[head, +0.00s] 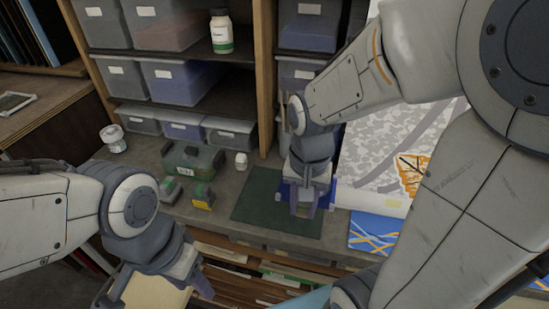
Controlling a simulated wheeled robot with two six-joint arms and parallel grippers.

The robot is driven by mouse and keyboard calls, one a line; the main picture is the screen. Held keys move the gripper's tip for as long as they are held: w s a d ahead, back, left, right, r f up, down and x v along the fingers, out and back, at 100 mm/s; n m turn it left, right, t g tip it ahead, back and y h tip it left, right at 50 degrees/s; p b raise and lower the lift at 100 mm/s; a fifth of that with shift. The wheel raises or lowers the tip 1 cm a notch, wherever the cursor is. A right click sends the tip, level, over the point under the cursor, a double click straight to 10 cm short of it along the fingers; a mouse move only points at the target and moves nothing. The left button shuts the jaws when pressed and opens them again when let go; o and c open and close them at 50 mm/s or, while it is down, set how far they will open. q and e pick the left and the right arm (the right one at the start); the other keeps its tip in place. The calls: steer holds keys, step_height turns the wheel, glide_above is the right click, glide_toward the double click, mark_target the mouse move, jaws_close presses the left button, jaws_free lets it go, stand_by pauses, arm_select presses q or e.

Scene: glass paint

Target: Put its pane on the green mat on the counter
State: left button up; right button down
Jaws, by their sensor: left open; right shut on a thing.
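The dark green mat (262,207) lies on the counter (222,213) in the middle of the head view. My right gripper (305,208) points down at the mat's right end and is shut on a blue piece, which I take for the pane (284,193). Blue shows on both sides of the fingers; the rest is hidden behind the gripper. I cannot tell whether the piece touches the mat. My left gripper (152,292) is open at the lower left, in front of the counter and away from the mat.
Left of the mat stand a dark green box (192,158), small yellow-and-green blocks (203,197) and a white bottle (241,160). A patterned sheet (385,150) and a blue-and-yellow panel (374,232) lie to the right. Shelves with bins (182,82) rise behind. The mat's left part is bare.

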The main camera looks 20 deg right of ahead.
steer(key=p, duration=0.2)
glide_above(279, 208)
step_height(279, 208, down, 6)
steer(key=shift+s+f, duration=0.15)
steer(key=shift+f, duration=0.05)
step_height(279, 208, down, 4)
steer(key=shift+r+p, duration=0.1)
steer(key=shift+p, duration=0.5)
steer(key=shift+f, duration=0.2)
steer(key=shift+f, duration=0.15)
steer(key=c, duration=0.6)
jaws_free()
